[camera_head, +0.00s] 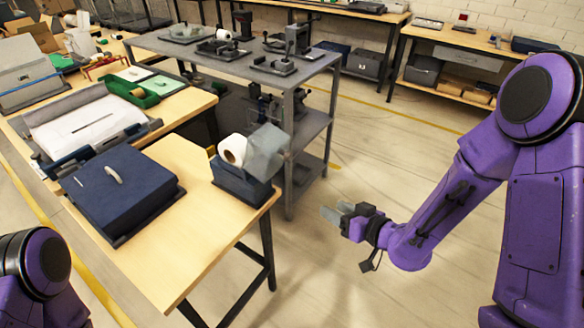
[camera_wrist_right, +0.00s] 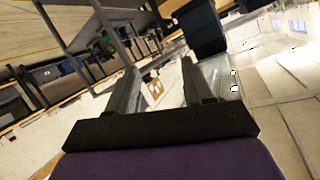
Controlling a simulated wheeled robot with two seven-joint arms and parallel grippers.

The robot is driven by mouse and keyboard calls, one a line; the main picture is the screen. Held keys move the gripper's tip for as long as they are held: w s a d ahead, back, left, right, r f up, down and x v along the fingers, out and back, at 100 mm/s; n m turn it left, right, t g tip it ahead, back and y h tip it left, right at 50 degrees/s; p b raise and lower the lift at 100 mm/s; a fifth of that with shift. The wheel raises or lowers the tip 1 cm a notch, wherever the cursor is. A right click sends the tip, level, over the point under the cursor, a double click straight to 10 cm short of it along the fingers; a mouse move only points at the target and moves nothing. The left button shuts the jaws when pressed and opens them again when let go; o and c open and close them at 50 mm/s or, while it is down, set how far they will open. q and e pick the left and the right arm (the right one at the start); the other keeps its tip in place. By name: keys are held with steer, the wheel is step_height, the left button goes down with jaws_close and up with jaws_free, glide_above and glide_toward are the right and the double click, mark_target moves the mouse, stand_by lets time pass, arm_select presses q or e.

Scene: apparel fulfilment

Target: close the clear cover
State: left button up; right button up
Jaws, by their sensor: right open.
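The clear cover (camera_head: 266,152) is a see-through panel standing raised and tilted at the right side of a dark blue dispenser box (camera_head: 240,186). The box sits at the right corner of the wooden table, with a white roll (camera_head: 233,150) inside. My right gripper (camera_head: 334,213) is open and empty, in the air right of the box and apart from the cover. Its two fingers show spread in the right wrist view (camera_wrist_right: 168,88). Part of my left arm shows at the lower left, but its gripper is out of view.
A dark blue lidded case (camera_head: 120,190) lies on the wooden table (camera_head: 190,250). A grey metal bench (camera_head: 240,68) with tools stands just behind the dispenser, its leg close to the cover. The floor (camera_head: 370,150) around my right gripper is clear.

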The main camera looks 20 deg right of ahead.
mark_target(290, 157)
step_height(290, 157, up, 12)
steer(key=s+a+n+t+y+b, duration=0.2)
steer(key=n+y, duration=0.4)
steer(key=n, duration=0.1)
steer(key=shift+g, duration=0.3)
steer(key=x, duration=0.3)
steer(key=p+x, duration=0.1)
steer(key=x, duration=0.3)
steer(key=d+x, duration=0.1)
steer(key=x, duration=0.3)
steer(key=shift+w+a+r+p, duration=0.1)
steer(key=shift+w+p, duration=0.2)
steer(key=shift+w, duration=0.25)
steer(key=shift+w+a, duration=0.2)
steer(key=shift+w, duration=0.1)
arm_select(q)
steer(key=shift+s+f, duration=0.75)
arm_select(e)
steer(key=shift+s, duration=0.1)
jaws_close()
